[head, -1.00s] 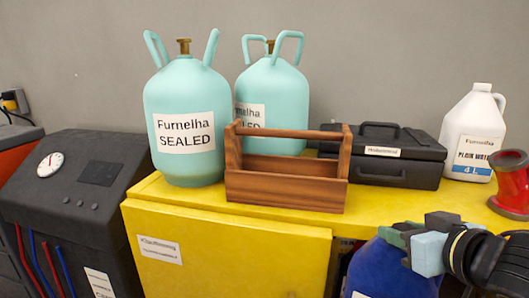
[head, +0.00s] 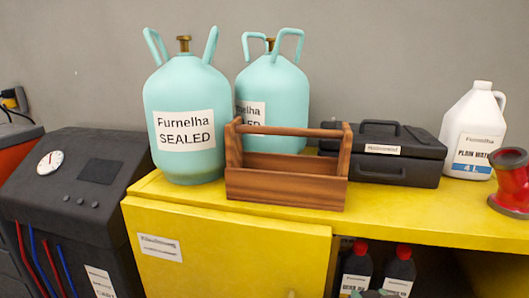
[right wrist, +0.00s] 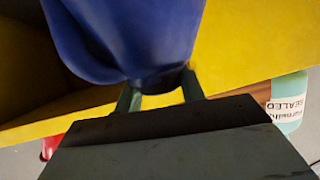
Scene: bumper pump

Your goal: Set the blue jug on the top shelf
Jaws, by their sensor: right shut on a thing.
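The blue jug (right wrist: 130,35) fills the upper left of the right wrist view; it does not show in the head view now. My right gripper (right wrist: 161,88) is shut on the narrow part of the jug, with one finger on each side. In the head view only a small piece of my right gripper (head: 372,294) shows at the bottom edge. The yellow cabinet's top surface (head: 430,222) spans the head view, with an open bay below it at right. My left gripper is not in view.
On the yellow top stand two teal tanks (head: 186,100), a wooden carrier (head: 285,190), a black case (head: 385,165), a white jug (head: 472,140) and a red spool (head: 510,185). Dark red-capped bottles (head: 400,268) stand in the bay. The front strip right of the carrier is clear.

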